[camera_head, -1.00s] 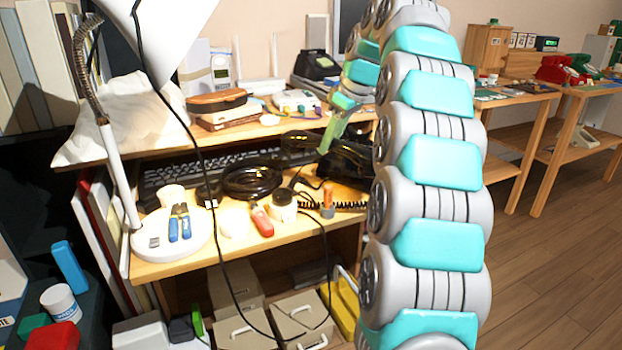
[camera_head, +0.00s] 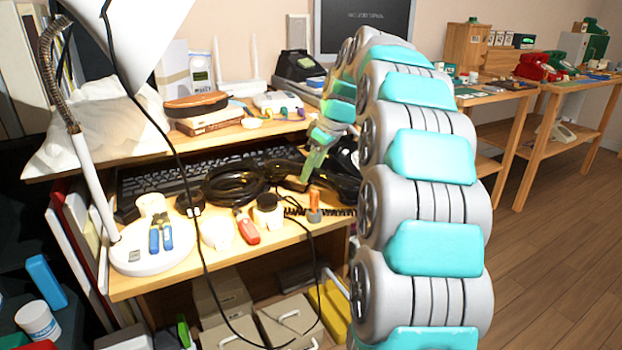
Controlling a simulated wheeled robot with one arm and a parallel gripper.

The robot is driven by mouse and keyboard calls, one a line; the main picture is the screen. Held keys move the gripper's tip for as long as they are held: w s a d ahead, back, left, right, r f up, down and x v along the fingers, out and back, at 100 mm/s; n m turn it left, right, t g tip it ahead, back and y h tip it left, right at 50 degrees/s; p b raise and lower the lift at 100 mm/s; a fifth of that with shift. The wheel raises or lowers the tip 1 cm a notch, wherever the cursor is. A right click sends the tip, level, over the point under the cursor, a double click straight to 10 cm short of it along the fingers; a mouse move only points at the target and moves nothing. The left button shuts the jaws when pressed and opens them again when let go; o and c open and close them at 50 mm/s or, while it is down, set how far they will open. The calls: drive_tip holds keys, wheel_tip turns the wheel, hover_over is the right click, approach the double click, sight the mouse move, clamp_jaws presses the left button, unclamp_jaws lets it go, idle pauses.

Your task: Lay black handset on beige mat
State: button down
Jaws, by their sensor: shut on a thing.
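My gripper (camera_head: 312,162) is over the right part of the desk's lower top, fingers pointing down. It is shut on the black handset (camera_head: 340,182), a dark shape at the fingertips partly hidden by my arm. Its outline blends with other black things, so I cannot tell whether it touches the desk. A black coiled cord (camera_head: 320,211) runs along the desk just in front of it. I cannot make out a beige mat; my arm covers the desk's right side.
A loop of black cable (camera_head: 235,184) and a keyboard (camera_head: 150,183) lie left of my gripper. A white lamp base (camera_head: 150,255), a red-handled tool (camera_head: 247,228) and an orange-topped item (camera_head: 314,203) stand near the front edge. The raised shelf (camera_head: 205,141) is close behind.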

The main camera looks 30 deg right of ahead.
drive_tip(key=shift+f, duration=1.15)
drive_tip(key=shift+f, duration=0.1)
drive_tip(key=shift+c, duration=2.4)
unclamp_jaws()
drive_tip(key=shift+f, duration=0.1)
drive_tip(key=shift+r, duration=0.25)
drive_tip(key=v, duration=1.1)
drive_tip(key=shift+s+r, duration=0.1)
drive_tip(key=shift+r, duration=0.3)
